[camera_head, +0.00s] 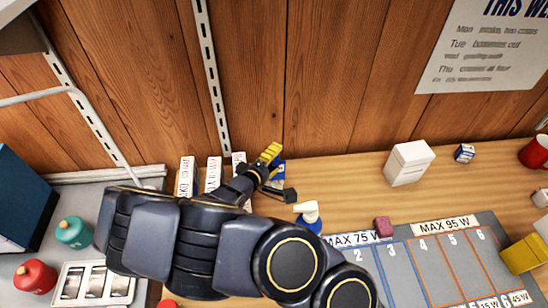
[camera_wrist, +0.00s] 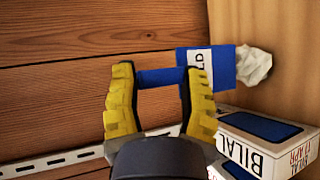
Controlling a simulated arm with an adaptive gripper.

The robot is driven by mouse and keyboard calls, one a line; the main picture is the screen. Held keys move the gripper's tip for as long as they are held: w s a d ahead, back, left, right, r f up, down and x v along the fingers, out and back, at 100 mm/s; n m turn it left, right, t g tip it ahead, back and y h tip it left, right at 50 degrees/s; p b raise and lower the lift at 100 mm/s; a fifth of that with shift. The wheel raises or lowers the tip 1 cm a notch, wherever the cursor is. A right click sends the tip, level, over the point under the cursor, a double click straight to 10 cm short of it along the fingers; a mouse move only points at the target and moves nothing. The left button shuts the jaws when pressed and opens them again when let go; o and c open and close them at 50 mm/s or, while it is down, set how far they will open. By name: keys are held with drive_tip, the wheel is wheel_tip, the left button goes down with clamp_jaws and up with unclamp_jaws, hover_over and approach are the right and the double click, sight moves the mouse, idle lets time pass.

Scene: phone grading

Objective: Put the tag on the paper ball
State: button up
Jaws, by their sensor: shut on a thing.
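My gripper (camera_wrist: 160,78) is shut on a blue tag (camera_wrist: 222,66), its yellow fingers at either end of the tag's narrow blue bar. The tag's wider blue part has a white strip with partly hidden lettering, ending in "LD". A crumpled white paper ball (camera_wrist: 256,65) shows right beside the tag's far edge in the wrist view; I cannot tell whether they touch. In the head view my gripper (camera_head: 270,153) is near the wood wall at the back of the table, with the tag (camera_head: 279,171) partly hidden behind it. I cannot make out the paper ball there.
White name boxes (camera_head: 186,176) stand left of my gripper; one marked "BILAL" (camera_wrist: 243,153) is close below it in the wrist view. A white box (camera_head: 408,163) stands farther right, with bare table between.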

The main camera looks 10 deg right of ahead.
drive_tip(key=shift+f, duration=0.1)
drive_tip(key=o, duration=0.9)
